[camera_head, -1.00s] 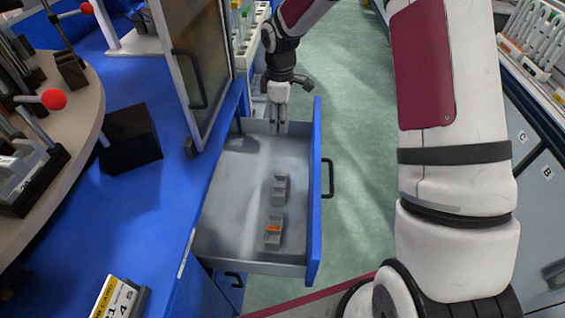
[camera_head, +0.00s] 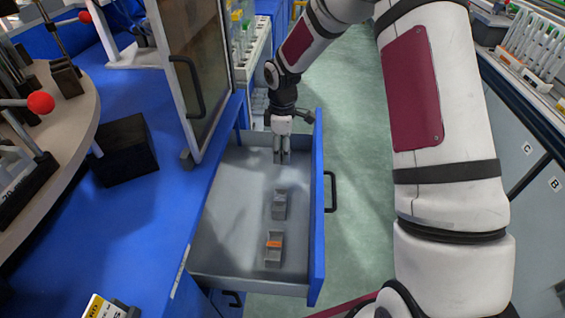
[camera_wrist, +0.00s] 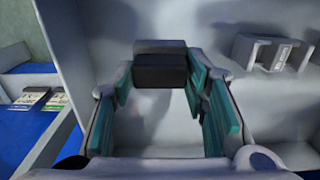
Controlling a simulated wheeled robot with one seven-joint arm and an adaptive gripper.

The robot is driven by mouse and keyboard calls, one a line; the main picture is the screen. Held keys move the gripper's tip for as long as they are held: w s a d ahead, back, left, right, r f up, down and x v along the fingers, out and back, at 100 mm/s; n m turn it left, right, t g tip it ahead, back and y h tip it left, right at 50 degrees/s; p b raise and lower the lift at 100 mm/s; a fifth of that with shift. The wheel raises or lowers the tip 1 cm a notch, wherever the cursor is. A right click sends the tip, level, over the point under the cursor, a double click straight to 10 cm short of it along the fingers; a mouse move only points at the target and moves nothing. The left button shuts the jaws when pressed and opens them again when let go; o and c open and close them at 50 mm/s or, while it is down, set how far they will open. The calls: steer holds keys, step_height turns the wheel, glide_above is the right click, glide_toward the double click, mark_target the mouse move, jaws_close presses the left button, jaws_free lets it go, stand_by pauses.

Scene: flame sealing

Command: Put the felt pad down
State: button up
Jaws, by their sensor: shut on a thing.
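The felt pad (camera_wrist: 160,65) shows in the wrist view as a dark grey block between the tips of my gripper (camera_wrist: 165,85), whose fingers have teal pads. My gripper is shut on it. In the head view my gripper (camera_head: 282,156) points down inside the open drawer (camera_head: 235,215), near its far end. The pad cannot be told apart from the fingers there. Whether the pad touches the drawer floor is not clear.
Two small grey holders, a far one (camera_head: 279,203) and a near one with an orange mark (camera_head: 274,248), stand in the drawer. The drawer's left floor is bare. The blue drawer front (camera_head: 317,200) and the cabinet's glazed door (camera_head: 190,75) flank my arm.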

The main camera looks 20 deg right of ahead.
steer(key=shift+f+b, duration=0.3)
steer(key=shift+f, duration=2)
steer(key=o, duration=1)
steer(key=shift+f, duration=0.1)
